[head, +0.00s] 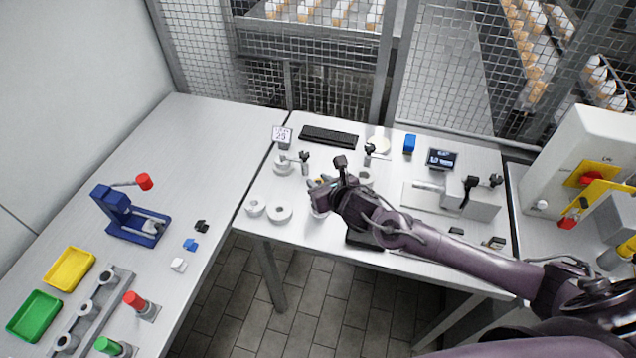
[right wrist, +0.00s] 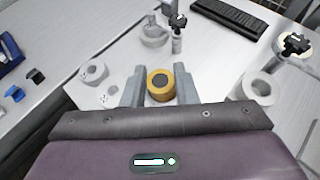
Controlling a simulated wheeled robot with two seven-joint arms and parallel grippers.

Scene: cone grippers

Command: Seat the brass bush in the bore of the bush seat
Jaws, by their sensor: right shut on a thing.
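My right gripper (head: 320,188) is over the middle table, shut on the brass bush. In the right wrist view the brass bush (right wrist: 160,84), a short golden ring with a dark centre, sits between the two grey fingers (right wrist: 159,90). Several pale grey ring-shaped parts stand around it: one (right wrist: 95,72) to the left, one (right wrist: 255,86) to the right, one (right wrist: 153,36) behind. I cannot tell for sure which is the bush seat. A pale part (head: 318,212) shows just below the gripper, mostly hidden by it. My left gripper is not in view.
Two pale rings (head: 279,213) lie at the table's front left. The left table holds a blue press (head: 125,218) and trays (head: 69,268). Black-knobbed clamps (right wrist: 178,28) stand near the gripper.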

